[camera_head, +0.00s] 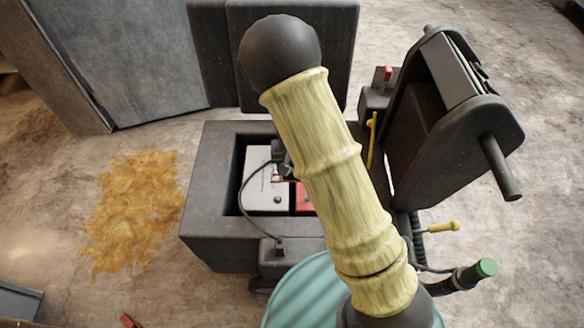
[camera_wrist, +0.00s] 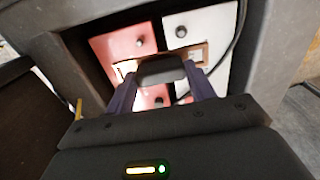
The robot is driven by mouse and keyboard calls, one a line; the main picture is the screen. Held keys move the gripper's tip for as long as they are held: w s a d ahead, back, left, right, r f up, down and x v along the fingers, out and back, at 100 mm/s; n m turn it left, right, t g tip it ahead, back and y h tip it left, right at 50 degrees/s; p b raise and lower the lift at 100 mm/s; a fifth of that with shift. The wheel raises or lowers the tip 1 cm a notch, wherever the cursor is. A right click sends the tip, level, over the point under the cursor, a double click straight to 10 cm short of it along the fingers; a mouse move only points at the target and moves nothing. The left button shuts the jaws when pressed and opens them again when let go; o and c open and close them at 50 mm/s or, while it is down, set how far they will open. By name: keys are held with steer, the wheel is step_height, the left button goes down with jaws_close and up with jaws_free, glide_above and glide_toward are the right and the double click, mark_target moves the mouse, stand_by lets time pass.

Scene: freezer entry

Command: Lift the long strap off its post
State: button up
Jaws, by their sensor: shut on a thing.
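In the wrist view the long strap is a thin brown strip (camera_wrist: 197,53) with a dark grip block (camera_wrist: 160,70) at its middle. It lies across the red battery block (camera_wrist: 115,47) and the white battery block (camera_wrist: 205,25). My gripper (camera_wrist: 160,78) is shut on the grip block, one purple finger on each side. Dark round posts show on the red block (camera_wrist: 139,43) and the white block (camera_wrist: 181,31). Whether the strap still touches a post is hidden by the grip block and fingers. In the head view my arm covers most of this spot.
The blocks sit in a deep grey box (camera_head: 213,180) with thick walls. A black cable (camera_head: 243,190) runs from near the gripper over the front wall. Yellow levers (camera_head: 442,227) and a dark upright housing (camera_head: 440,120) stand at right. A yellow-brown spill (camera_head: 135,210) lies left.

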steer(key=shift+r, duration=0.45)
steer(key=shift+d, duration=0.1)
